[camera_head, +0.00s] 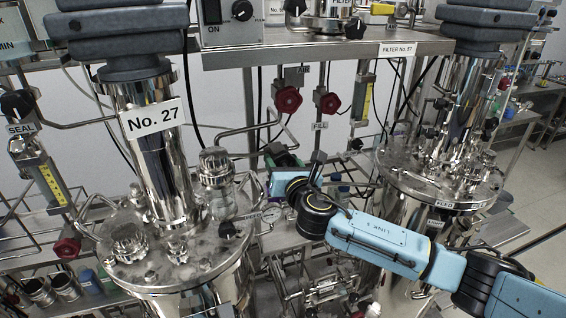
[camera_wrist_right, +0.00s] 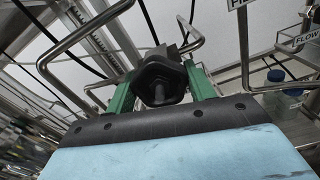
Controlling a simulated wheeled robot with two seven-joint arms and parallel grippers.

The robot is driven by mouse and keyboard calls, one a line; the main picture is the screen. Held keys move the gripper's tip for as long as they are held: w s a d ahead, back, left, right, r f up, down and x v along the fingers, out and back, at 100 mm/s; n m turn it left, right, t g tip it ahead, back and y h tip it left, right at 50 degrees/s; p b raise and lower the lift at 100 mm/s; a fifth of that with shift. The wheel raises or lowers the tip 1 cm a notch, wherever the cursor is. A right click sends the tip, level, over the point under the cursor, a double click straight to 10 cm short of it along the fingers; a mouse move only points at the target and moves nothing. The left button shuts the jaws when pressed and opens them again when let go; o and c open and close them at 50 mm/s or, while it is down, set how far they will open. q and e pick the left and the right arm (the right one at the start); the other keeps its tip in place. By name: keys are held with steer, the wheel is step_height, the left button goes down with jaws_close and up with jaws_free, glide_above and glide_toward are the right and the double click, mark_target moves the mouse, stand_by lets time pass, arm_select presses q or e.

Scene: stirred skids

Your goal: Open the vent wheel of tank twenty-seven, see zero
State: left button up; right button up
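Tank No. 27 (camera_head: 152,160) stands at the left in the head view, with its number label on the steel column. My right gripper (camera_head: 284,158) is just right of the tank, partly hidden by its own wrist. In the right wrist view, its green fingers (camera_wrist_right: 160,88) are on either side of a black wheel or knob (camera_wrist_right: 159,80) on a pipe fitting. I cannot tell whether they press on it. No vent label is readable. My left gripper is not in view.
Red wheels marked AIR (camera_head: 288,100) and FILL (camera_head: 328,103) hang above my right gripper. Another red wheel (camera_head: 67,248) is at the lower left. A second tank (camera_head: 440,185) stands behind my right arm. Bent steel pipes crowd the space around the gripper.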

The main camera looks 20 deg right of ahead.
steer(key=o, duration=0.4)
steer(key=shift+o, duration=0.2)
steer(key=shift+s, duration=0.1)
steer(key=s+b, duration=0.2)
steer(key=s, duration=1.1)
steer(key=shift+d, duration=0.25)
